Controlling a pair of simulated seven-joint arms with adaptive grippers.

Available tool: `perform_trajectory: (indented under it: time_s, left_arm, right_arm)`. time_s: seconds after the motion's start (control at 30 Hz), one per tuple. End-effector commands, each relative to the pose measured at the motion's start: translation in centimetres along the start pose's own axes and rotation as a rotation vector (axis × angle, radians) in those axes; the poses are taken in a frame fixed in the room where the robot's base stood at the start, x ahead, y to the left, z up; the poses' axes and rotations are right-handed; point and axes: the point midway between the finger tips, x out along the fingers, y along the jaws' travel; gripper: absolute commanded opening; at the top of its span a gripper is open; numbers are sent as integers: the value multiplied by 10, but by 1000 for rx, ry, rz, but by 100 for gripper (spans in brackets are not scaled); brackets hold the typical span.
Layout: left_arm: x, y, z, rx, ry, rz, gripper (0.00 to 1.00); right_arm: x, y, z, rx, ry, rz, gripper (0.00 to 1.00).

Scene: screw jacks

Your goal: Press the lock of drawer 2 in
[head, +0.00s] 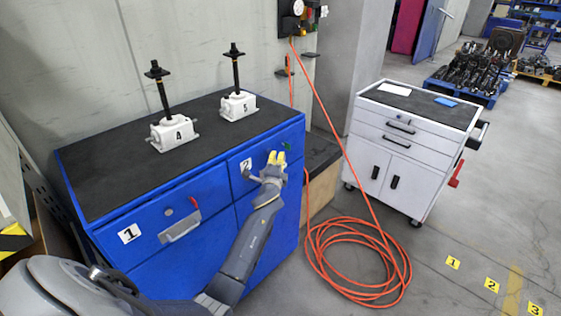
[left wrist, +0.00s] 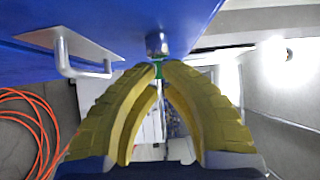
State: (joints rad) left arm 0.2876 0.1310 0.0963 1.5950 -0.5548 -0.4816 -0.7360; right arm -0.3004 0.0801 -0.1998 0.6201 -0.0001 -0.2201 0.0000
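Drawer 2 (head: 238,190) is the blue front at the right of the cabinet, with a "2" label (head: 246,165). My left gripper (head: 276,157) is in front of its upper right part, yellow fingertips close together. In the left wrist view, a silver round lock (left wrist: 157,43) sticks out from the blue face, with a green part at its end. The left fingertips (left wrist: 160,66) meet around or just before that green part; contact cannot be told. The green part (head: 287,146) also shows beside the fingertips in the head view. My right gripper is not in view.
A metal handle (left wrist: 83,66) stands out from the drawer beside the lock. Drawer 1 (head: 150,250) has a handle (head: 180,226) and a red part. Two screw jacks (head: 174,132) (head: 238,104) stand on the cabinet. An orange hose (head: 350,285) and a white trolley (head: 410,150) are at right.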

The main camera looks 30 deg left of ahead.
Motion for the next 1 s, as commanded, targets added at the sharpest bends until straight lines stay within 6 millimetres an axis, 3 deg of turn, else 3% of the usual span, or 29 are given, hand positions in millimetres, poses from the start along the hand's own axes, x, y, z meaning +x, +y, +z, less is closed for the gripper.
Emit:
perform_trajectory:
  time_s: [0.37,0.6,1.0]
  left_arm:
    - [1,0,1,0,0,0,0]
    - [11,1,16,1,0,0,0]
    - [8,1,11,-1,1,1,0]
  right_arm:
    - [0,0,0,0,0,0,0]
    - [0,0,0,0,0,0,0]
    - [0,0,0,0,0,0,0]
